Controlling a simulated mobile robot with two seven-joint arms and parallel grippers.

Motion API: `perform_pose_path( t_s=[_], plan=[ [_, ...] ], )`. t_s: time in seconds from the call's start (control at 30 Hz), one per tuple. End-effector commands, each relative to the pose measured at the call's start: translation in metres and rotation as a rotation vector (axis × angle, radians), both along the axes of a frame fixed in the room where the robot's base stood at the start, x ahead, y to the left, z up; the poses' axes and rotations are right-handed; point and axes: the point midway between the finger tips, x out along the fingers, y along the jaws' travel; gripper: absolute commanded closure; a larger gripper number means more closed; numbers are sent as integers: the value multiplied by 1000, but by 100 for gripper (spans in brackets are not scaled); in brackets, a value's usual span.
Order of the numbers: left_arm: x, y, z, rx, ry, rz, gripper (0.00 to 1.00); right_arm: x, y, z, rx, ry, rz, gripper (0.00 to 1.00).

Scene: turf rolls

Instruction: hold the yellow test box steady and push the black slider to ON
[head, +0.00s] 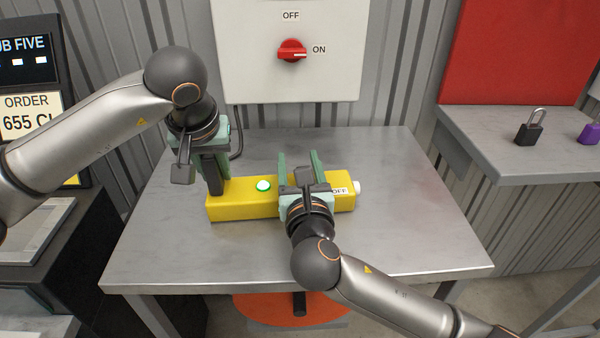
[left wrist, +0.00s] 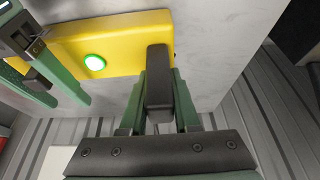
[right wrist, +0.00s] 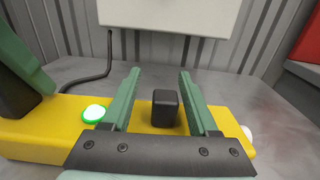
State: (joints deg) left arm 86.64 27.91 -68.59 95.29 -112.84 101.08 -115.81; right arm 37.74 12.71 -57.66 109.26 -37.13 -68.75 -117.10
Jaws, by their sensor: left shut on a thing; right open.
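The yellow test box (head: 240,205) lies on the metal table, with a lit green lamp (head: 263,186) on top. My left gripper (head: 213,160) is shut on the black upright handle (head: 216,183) at the box's left end; this grip also shows in the left wrist view (left wrist: 158,85). The black slider (right wrist: 165,108) stands up from the box between the fingers of my right gripper (right wrist: 160,95), with a gap on both sides. The right gripper is open over the box and hides part of its top. An OFF label (head: 339,191) shows right of it; no ON label is visible on the box.
A white end piece (head: 357,187) sits at the box's right end. A grey panel (head: 240,60) with a red rotary switch (head: 292,51) hangs behind the table. A side shelf (head: 500,130) at right holds padlocks (head: 529,128). The table's right side and front are clear.

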Motion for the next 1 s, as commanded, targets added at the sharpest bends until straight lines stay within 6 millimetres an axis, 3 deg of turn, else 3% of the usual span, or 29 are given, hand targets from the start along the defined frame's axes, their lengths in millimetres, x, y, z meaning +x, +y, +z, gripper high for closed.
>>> perform_pose_path(
  t_s=[0.17,0.4,0.6,1.0],
  plan=[
    [-2,-1,-6,2,13,-4,100,-23,-1,-1,1,1,4,40],
    [-2,-1,-6,2,13,-3,100,-74,-4,-1,3,2,5,40],
    [-2,-1,-6,2,13,-3,100,-106,-5,-1,1,1,5,40],
    [-2,-1,-6,2,13,-3,100,-119,-6,0,-1,-1,3,40]
  ],
)
